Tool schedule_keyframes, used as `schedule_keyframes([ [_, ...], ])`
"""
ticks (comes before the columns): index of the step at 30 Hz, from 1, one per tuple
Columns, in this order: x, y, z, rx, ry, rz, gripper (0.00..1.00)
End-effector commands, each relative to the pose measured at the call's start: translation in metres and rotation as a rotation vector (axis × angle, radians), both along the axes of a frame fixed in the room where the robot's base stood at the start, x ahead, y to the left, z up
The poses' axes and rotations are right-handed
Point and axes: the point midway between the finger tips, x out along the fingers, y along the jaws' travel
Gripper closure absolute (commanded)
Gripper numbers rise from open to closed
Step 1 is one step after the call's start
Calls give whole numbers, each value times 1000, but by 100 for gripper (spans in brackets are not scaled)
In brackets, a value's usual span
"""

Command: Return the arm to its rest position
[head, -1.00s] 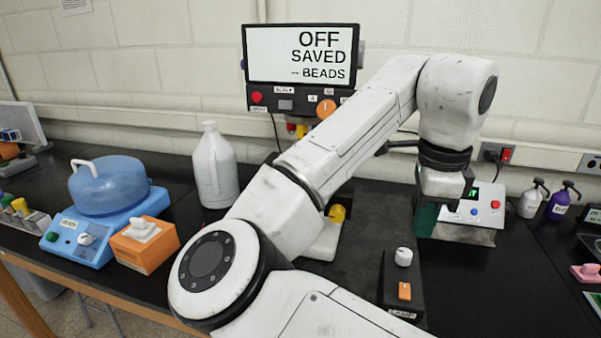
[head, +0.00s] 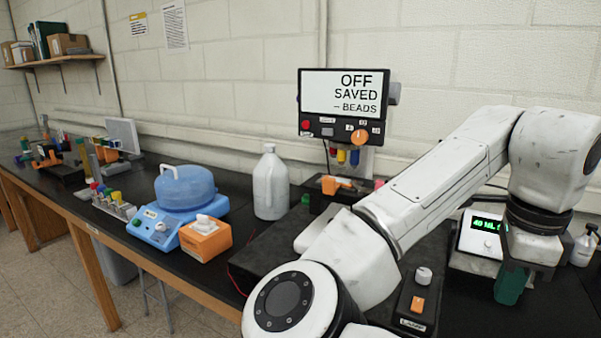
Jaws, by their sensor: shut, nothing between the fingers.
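My white arm spans the right half of the head view, from its large round joint at the bottom up to a bent elbow at the upper right. From there the wrist hangs down to my gripper (head: 509,288).
A screen reading "OFF SAVED -- BEADS" (head: 340,93) stands behind the arm. A white jug (head: 270,185), a blue-lidded device (head: 184,188) and an orange box (head: 206,241) stand to the left. A dark switch box (head: 416,300) is between arm and gripper. A spray bottle (head: 583,246) is far right.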

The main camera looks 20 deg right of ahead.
Motion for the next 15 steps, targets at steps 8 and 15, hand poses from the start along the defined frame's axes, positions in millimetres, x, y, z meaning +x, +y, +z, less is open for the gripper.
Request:
schedule_keyframes([
  [8,0,-10,-5,-61,-3,32,100],
  [15,0,-25,-11,-160,-5,96,100],
])
